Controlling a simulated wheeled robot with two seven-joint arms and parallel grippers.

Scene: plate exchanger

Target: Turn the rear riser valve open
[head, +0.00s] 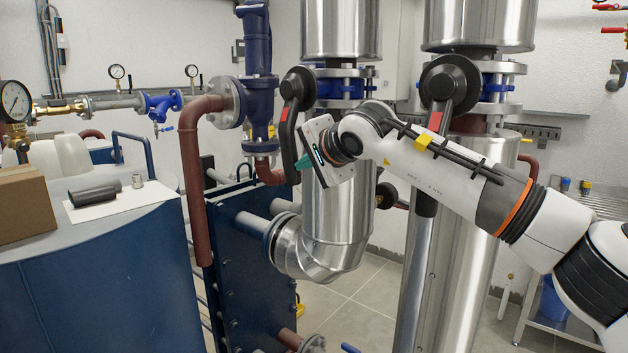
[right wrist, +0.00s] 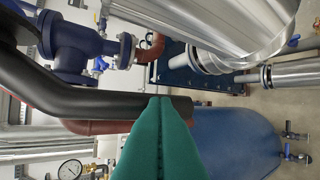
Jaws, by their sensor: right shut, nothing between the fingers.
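Two silver risers each carry a blue valve with a black lever. The farther valve's lever (head: 289,138), with a red mark, hangs down in front of the left riser (head: 340,205). The nearer valve's hub (head: 448,84) is on the right riser; my right arm hides part of its lever. My right gripper (head: 301,162) has teal fingers and is beside the lower end of the farther lever. In the right wrist view the fingers (right wrist: 160,98) are shut and empty, their tips overlapping the black lever (right wrist: 95,103). I cannot tell whether they touch it. My left gripper is out of view.
A blue tank (head: 100,270) at left bears a cardboard box (head: 22,205) and a black cylinder (head: 95,194). A brown pipe (head: 192,180) and a blue plate exchanger (head: 245,265) stand below and left of the gripper. Floor (head: 360,305) shows between the risers.

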